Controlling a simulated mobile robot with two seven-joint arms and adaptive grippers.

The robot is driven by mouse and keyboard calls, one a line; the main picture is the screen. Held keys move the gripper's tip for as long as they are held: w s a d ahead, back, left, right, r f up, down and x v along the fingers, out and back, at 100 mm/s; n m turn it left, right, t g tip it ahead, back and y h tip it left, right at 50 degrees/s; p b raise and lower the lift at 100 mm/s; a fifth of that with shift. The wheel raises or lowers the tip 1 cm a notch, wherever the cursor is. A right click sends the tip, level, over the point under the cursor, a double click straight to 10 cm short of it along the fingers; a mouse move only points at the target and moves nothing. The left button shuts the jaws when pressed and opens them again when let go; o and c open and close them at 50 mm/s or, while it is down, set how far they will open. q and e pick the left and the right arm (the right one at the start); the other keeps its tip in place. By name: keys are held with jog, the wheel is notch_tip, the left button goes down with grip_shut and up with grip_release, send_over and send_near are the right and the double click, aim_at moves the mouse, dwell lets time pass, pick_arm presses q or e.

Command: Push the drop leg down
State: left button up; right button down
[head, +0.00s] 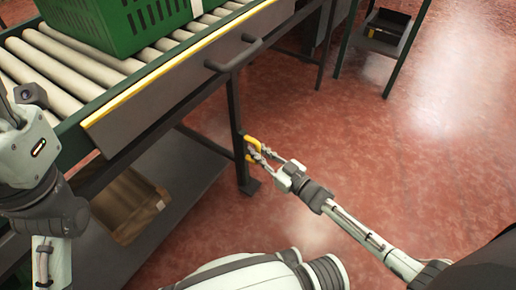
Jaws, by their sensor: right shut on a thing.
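The drop leg (236,118) is a dark upright post under the conveyor's side, with a foot plate (249,187) at the floor. A yellow handle (249,141) sits on its lower part. My right gripper (257,151) is shut on this yellow handle, its arm reaching in from the lower right. My left arm (25,150) shows at the left edge beside the conveyor; its gripper fingers are not clearly in view.
A roller conveyor (55,66) with a yellow-edged side panel (190,60) and grey handle (233,62) carries a green crate (118,28). A cardboard box (128,207) lies on the lower shelf (178,178). Red floor (400,150) is open on the right.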

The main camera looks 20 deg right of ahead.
jog(key=shift+f, duration=0.9)
jog(key=c, duration=1.5)
grip_release()
jog(key=shift+s, duration=0.1)
jog(key=v, duration=1.2)
